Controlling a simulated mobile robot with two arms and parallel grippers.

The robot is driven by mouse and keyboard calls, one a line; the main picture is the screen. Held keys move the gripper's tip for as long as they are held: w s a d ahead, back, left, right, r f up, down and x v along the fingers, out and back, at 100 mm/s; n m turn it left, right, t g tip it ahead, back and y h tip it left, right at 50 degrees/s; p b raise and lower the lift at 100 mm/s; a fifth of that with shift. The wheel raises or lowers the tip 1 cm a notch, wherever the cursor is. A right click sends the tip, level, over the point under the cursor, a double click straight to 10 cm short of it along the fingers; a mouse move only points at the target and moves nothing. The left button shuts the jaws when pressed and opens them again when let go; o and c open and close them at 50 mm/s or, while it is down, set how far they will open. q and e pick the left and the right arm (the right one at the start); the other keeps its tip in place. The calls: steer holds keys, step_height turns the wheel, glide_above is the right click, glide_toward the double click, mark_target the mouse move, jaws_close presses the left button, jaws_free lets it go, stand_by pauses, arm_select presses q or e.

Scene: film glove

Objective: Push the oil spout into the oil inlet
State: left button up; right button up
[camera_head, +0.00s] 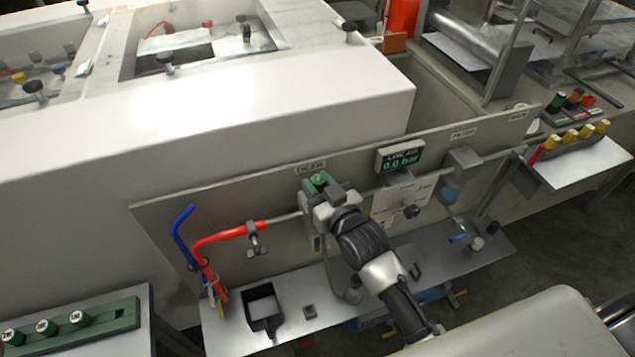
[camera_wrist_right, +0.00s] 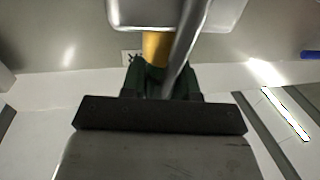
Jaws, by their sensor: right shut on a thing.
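My right arm reaches up from the bottom in the head view. Its gripper (camera_head: 328,203) is at the grey panel just below a small white label, shut on a green part (camera_head: 318,182). The green part also shows in the right wrist view (camera_wrist_right: 135,82), beyond a dark bar. A brass-coloured cylinder (camera_wrist_right: 155,48) and a slanting silver rod (camera_wrist_right: 186,45) stand by it, partly under a grey block (camera_wrist_right: 225,12). I cannot tell for sure which piece is the oil spout, and the oil inlet is not clearly visible. My left gripper is out of view.
A display reading 0.0 bar (camera_head: 400,158) is right of the gripper. Red (camera_head: 225,235) and blue (camera_head: 183,225) hoses are on the left. A black-rimmed tray (camera_head: 263,306) is on the metal shelf (camera_head: 320,318) below. A white machine cover (camera_head: 230,110) stands behind the panel.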

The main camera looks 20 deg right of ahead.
steer(key=shift+f, duration=0.15)
steer(key=o, duration=1)
steer(key=shift+s, duration=0.15)
steer(key=shift+b+v, duration=1.25)
steer(key=shift+v, duration=4.05)
steer(key=shift+d, duration=0.1)
